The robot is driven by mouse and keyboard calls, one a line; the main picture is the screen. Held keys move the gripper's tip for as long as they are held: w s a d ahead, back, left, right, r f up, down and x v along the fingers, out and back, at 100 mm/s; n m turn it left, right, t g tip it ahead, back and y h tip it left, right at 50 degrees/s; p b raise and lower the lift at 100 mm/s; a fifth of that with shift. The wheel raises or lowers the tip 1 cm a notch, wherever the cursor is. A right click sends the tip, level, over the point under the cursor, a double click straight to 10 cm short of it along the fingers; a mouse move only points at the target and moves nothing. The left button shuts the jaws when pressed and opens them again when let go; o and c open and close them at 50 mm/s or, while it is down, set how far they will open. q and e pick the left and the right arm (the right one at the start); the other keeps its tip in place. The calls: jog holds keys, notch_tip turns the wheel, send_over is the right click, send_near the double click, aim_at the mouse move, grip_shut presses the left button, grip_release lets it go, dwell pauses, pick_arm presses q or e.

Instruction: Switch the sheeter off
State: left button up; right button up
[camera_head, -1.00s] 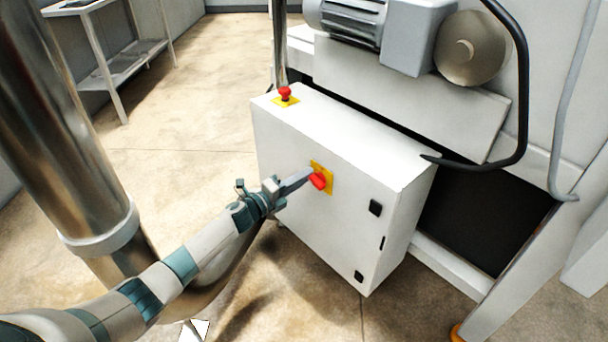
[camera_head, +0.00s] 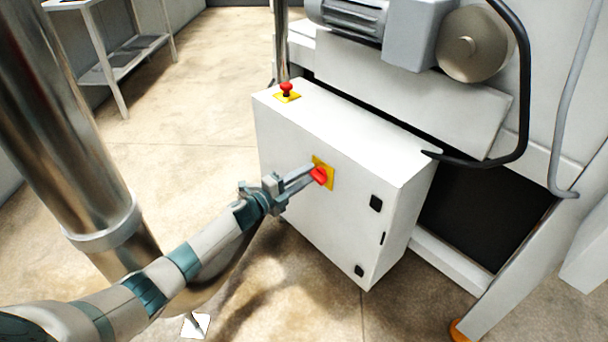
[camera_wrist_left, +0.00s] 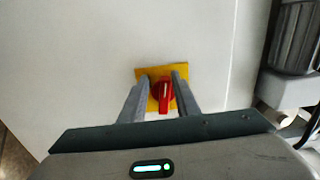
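The sheeter's white control box (camera_head: 330,225) has a red rotary switch (camera_head: 319,176) on a yellow plate (camera_head: 329,182) on its front face. My left gripper (camera_head: 309,172) is at the switch, pointing at the box face. In the left wrist view, its two fingers (camera_wrist_left: 161,79) are open on either side of the red knob (camera_wrist_left: 162,95), over the yellow plate (camera_wrist_left: 148,74). Small gaps seem to show beside the knob; contact is hard to tell. The knob's grip points downward in that view, with a pale mark along it. My right gripper is out of view.
A red mushroom button (camera_head: 286,89) on a yellow base sits on the box top. The sheeter's motor (camera_head: 350,16), a round disc (camera_head: 471,45) and a black curved bar (camera_head: 523,95) are above and right. A metal table (camera_head: 125,65) stands back left. Open floor lies left of the box.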

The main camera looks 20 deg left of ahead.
pick_arm(q)
jog(key=shift+s+d, duration=0.15)
jog(key=shift+d, duration=0.1)
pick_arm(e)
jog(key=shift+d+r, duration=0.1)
pick_arm(q)
jog(key=v, duration=1.7)
jog(key=shift+s+r, duration=0.15)
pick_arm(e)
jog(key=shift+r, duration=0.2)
pick_arm(q)
jog(key=shift+a, duration=0.1)
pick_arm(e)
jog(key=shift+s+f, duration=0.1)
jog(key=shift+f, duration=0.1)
